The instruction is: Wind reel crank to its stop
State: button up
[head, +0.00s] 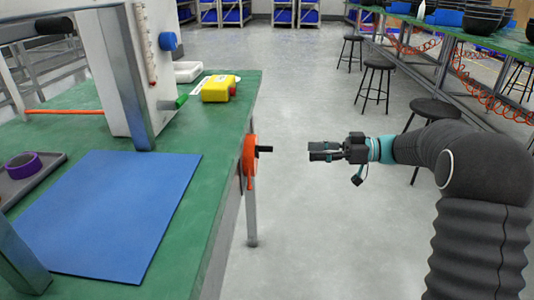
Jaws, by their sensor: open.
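An orange reel (249,161) is mounted on the right edge of the green workbench. Its short black crank handle (265,149) points right, toward my arm. My gripper (312,151) is to the right of the handle at about the same height in the head view, with a clear gap between them. The gripper points left, is open and holds nothing. My arm comes in from the right side of the picture.
The green bench (190,150) carries a blue mat (105,215), a yellow device (217,88), a white upright panel (125,60) and a grey tray (25,180) with a purple ring. Black stools (378,65) stand at right. The floor between is clear.

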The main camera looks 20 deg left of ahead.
aim_at(266, 149)
jog(key=shift+n+y, duration=0.4)
jog(key=shift+y, duration=0.1)
jog(key=x, duration=0.4)
jog(key=w+x, duration=0.1)
jog(key=x, duration=0.4)
jog(key=f+x, duration=0.1)
jog(key=x, duration=0.3)
jog(key=shift+w+a+p, duration=0.15)
jog(key=shift+a+p, duration=0.2)
jog(key=shift+a, duration=0.15)
jog(key=shift+c, duration=0.3)
grip_shut()
